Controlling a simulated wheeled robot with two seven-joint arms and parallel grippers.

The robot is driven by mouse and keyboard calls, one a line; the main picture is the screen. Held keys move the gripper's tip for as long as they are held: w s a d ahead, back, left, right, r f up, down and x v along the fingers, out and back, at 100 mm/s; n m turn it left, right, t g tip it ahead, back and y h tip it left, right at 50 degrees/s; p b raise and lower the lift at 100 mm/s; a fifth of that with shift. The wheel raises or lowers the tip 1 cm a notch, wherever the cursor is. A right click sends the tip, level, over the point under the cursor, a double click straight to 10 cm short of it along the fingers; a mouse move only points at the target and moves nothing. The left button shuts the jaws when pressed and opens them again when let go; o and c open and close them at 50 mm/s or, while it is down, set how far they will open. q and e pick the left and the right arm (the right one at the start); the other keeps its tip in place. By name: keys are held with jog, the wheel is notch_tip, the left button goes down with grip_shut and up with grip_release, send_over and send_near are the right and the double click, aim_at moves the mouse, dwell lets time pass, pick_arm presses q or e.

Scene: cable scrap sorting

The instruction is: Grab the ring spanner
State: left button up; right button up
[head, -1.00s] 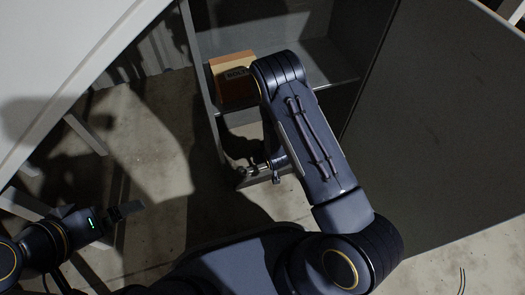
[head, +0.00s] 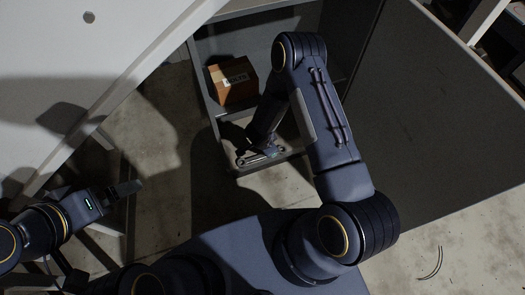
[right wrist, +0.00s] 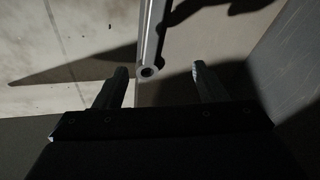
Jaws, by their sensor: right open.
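The ring spanner (right wrist: 152,35) is a grey metal bar in the right wrist view, with a round holed end (right wrist: 148,71) toward me. Its far end is cut off by the top of that view. My right gripper (right wrist: 159,72) is open, with one finger on each side of the spanner's ring end and a gap to both. In the head view my right gripper (head: 260,158) is at the cabinet's low shelf, where the spanner is hard to make out. My left gripper (head: 128,188) is at the left, away from the cabinet; its jaw gap is unclear.
A grey open cabinet (head: 203,100) holds a brown cardboard box (head: 233,79) on the shelf above my right gripper. A large grey panel (head: 440,130) stands to the right. A white surface (head: 70,60) fills the upper left. A thin curved cable (head: 437,263) lies on the floor.

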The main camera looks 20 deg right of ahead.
aim_at(262, 156)
jog(key=m, duration=0.1)
jog(key=a+m, duration=0.1)
jog(key=a+m+g+y+p, duration=0.1)
jog(key=shift+s+a+r, duration=0.1)
jog(key=shift+a+r, duration=0.05)
jog(key=shift+r, duration=0.1)
jog(key=shift+a+f+m, duration=0.1)
jog(key=shift+a+m, duration=0.15)
jog(key=shift+m, duration=0.25)
jog(key=shift+f, duration=0.35)
jog(key=b+x, duration=0.4)
jog(key=x, duration=0.3)
jog(key=shift+s+f, duration=0.15)
pick_arm(q)
notch_tip(262, 156, down, 2)
jog(key=shift+f, duration=0.1)
pick_arm(e)
jog(key=c, duration=1.3)
